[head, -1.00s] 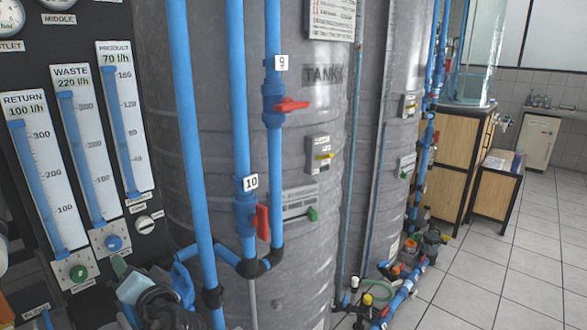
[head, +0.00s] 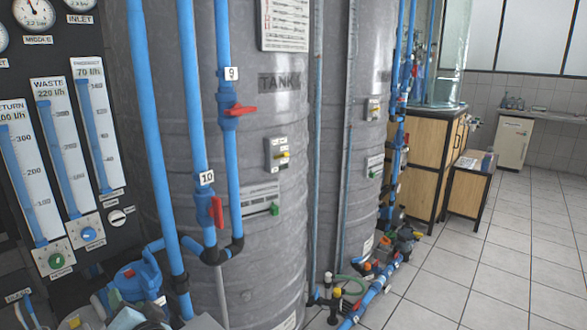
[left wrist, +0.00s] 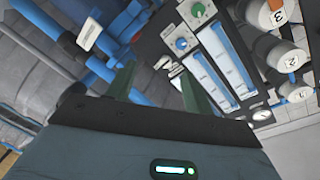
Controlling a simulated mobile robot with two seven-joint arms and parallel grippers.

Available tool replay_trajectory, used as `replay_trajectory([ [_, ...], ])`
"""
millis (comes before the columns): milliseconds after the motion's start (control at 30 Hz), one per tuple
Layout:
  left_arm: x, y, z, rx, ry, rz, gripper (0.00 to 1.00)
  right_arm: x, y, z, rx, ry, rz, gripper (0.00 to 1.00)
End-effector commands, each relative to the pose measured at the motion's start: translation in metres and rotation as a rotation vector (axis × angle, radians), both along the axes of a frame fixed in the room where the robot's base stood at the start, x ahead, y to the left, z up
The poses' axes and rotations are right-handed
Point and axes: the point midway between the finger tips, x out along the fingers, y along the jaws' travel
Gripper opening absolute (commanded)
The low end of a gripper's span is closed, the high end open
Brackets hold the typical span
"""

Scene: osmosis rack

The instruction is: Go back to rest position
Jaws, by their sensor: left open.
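My left gripper (left wrist: 157,68) shows in the left wrist view. Its two dark green fingers stand apart with no object between them. Beyond them are blue pipes and the gauge panel, which looks tilted in this view. In the head view, pale and dark parts at the bottom left edge may belong to my left arm, but they are cut off and I cannot make out the fingers there. My right gripper is in neither view.
The flowmeter panel (head: 62,160) stands at the left. Blue pipes with red-handled valves (head: 240,110) run before the grey tank (head: 265,150). A blue pump (head: 133,280) sits low at the left. Wooden cabinets (head: 415,150) stand farther back. Tiled floor (head: 500,260) at the right is clear.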

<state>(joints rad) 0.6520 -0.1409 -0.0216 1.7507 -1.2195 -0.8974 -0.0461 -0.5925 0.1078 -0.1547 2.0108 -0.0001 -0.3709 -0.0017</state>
Motion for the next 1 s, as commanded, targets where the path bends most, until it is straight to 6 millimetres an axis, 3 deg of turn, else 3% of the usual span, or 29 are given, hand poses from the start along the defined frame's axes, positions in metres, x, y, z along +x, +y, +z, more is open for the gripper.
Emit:
replay_trajectory([
  [267, -0.047, -0.020, -0.085, -0.144, 0.110, -0.168, 0.52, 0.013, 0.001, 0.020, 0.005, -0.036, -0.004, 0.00],
  [467, -0.115, -0.047, -0.155, -0.333, 0.203, -0.308, 0.52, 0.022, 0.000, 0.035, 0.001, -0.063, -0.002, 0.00],
  [600, -0.174, -0.067, -0.192, -0.486, 0.257, -0.384, 0.52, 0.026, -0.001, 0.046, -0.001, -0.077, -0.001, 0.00],
  [800, -0.268, -0.095, -0.223, -0.725, 0.316, -0.447, 0.52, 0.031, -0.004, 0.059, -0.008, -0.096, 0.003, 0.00],
  [1000, -0.353, -0.118, -0.232, -0.950, 0.346, -0.454, 0.52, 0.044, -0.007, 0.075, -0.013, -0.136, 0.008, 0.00],
])
